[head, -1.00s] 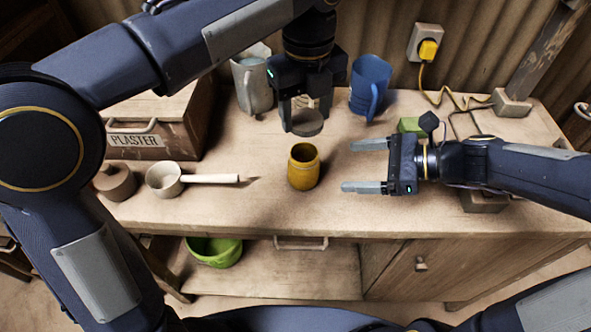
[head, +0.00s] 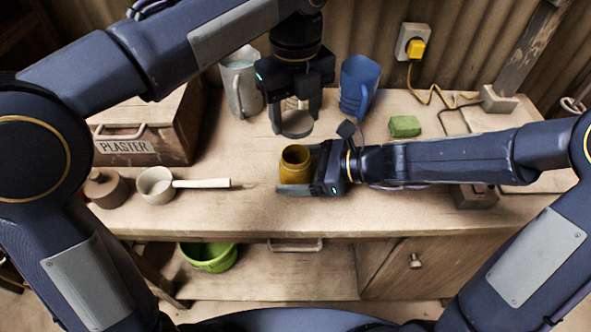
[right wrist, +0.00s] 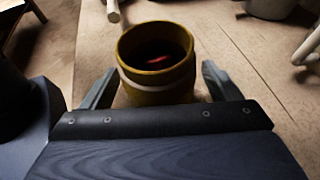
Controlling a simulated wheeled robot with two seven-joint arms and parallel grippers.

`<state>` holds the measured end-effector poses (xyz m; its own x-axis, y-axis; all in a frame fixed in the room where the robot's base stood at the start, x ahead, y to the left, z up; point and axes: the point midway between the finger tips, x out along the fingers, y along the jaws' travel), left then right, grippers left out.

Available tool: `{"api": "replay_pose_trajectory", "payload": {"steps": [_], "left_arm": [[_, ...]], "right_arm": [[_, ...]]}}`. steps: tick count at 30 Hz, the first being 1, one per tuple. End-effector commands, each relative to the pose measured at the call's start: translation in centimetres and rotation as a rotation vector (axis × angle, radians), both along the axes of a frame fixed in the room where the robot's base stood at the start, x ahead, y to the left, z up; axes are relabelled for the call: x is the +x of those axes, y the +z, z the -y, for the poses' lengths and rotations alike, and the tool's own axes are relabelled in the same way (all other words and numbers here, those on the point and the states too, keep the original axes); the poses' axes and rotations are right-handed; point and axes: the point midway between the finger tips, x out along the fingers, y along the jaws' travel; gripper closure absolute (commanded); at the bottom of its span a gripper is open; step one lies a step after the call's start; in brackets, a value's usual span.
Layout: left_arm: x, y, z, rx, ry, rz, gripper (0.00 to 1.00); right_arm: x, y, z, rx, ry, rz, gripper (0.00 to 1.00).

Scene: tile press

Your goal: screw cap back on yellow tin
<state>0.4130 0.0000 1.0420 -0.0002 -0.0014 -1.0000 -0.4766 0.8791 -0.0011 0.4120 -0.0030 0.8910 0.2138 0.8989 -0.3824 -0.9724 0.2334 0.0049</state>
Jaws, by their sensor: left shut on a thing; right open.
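The yellow tin (head: 295,161) stands upright and uncapped on the bench, its dark inside showing in the right wrist view (right wrist: 157,52). My right gripper (head: 292,170) is open, with its fingers on either side of the tin; in the right wrist view a finger (right wrist: 218,82) shows at each side, apparently clear of the wall. My left gripper (head: 296,118) points down above and slightly behind the tin, shut on a round grey cap (head: 297,126). The cap hangs in the air, apart from the tin.
A metal jug (head: 241,88) and a blue jug (head: 358,86) stand behind. A plaster box (head: 140,130), a brown pot (head: 104,188) and a handled pan (head: 156,184) are at left. A green block (head: 405,126) lies behind my right arm. The bench front is mostly clear.

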Motion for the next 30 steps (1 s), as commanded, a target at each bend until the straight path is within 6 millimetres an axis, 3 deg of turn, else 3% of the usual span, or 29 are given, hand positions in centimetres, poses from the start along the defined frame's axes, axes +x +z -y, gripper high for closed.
{"api": "replay_pose_trajectory", "payload": {"steps": [11,26,30], "left_arm": [[0.0,0.0,0.0,0.0,0.0,0.0,0.66],[0.0,0.0,0.0,0.0,0.0,0.0,0.66],[0.01,-0.84,-0.04,0.001,0.001,-0.002,0.66]], "right_arm": [[0.1,-0.14,-0.33,0.0,-0.001,0.0,0.18],[0.09,-0.14,-0.3,0.0,-0.001,0.0,0.83],[0.08,-0.14,-0.31,0.0,-0.001,0.0,0.83]]}}
